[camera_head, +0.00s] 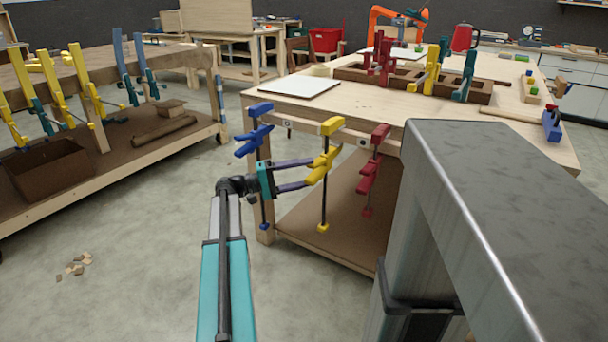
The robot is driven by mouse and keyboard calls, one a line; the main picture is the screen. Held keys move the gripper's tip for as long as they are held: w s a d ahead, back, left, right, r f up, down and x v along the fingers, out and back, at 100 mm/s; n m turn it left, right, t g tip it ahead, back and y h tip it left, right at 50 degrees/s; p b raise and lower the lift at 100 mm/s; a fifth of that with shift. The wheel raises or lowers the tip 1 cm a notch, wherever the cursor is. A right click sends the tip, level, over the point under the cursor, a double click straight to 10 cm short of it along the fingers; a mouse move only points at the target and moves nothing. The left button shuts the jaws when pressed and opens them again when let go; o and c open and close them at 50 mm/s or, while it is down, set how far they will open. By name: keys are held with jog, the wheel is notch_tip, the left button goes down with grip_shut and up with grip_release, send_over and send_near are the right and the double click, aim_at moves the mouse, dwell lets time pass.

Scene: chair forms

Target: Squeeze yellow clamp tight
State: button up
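The yellow clamp (331,126) hangs on the front edge of the wooden workbench (375,118), between a blue clamp and a red clamp. Its bar runs down to a yellow foot, and its slanted yellow handle (321,166) sits below the bench edge. My gripper (310,174) points right at this handle from the left. Its two dark fingers are spread, one above the other, with their tips at the handle. I cannot tell whether the tips touch it. The far sides of the tips are not clear.
The blue clamp (253,140) stands close behind my gripper, and the red clamp (369,174) hangs to the right. A lower shelf (335,245) lies beneath the bench. Another bench with more clamps (57,80) is at left. Floor between the benches is mostly clear.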

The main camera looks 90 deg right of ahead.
jog(key=shift+s, duration=0.1)
jog(key=shift+s+d, duration=0.6)
jog(key=shift+s, duration=0.25)
grip_shut()
dwell(0.3)
jog(key=shift+w+f, duration=0.1)
dwell(0.4)
jog(key=shift+w+a+f+m+y, duration=0.1)
jog(key=shift+w+a+m+y, duration=0.05)
jog(key=shift+w+a, duration=0.3)
jog(key=shift+w+a+m+y, duration=0.15)
jog(key=shift+w+a, duration=0.1)
jog(key=shift+w, duration=0.3)
